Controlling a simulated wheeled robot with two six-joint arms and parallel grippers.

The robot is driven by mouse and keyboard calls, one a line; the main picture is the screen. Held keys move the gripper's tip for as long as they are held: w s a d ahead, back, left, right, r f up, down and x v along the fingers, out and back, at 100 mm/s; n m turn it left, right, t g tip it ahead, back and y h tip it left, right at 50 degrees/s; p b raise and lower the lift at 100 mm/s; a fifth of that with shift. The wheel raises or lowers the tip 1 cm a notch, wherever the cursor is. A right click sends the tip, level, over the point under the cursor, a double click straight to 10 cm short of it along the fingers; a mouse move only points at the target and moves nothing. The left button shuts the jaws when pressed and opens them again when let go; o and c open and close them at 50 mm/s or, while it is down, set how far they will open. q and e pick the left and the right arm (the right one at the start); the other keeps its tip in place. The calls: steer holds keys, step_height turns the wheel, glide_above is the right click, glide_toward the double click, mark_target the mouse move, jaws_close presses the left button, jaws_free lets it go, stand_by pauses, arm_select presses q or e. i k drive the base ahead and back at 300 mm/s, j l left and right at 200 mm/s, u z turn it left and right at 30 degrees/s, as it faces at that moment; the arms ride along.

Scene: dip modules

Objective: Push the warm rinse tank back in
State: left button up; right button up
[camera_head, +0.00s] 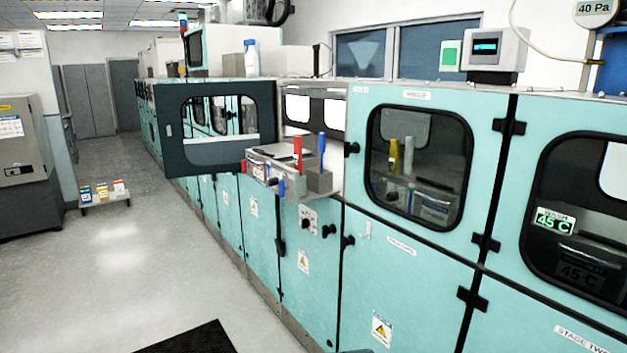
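A grey metal tank unit (272,160) sticks out of an open bay in the long teal machine. I take it for the warm rinse tank, but its label is too small to read. A red handle and a blue handle stand up on its top, and smaller red and blue parts show on its front. The bay's dark-framed window door (178,163) is swung open on the left of the tank. The tank's rear part inside the bay is only partly visible. Neither of my grippers is in view.
Closed teal doors with windows (418,165) continue to the right; one display (554,221) reads 45 C. A low cart with small boxes (105,192) stands at the left. The grey floor before the machine is clear, with a black mat (190,340) at the bottom.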

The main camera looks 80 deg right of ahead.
mark_target(312, 185)
steer(key=z, duration=0.45)
steer(key=j+z, duration=0.1)
steer(key=z, duration=1.2)
steer(key=k+z, duration=0.1)
steer(key=z, duration=0.35)
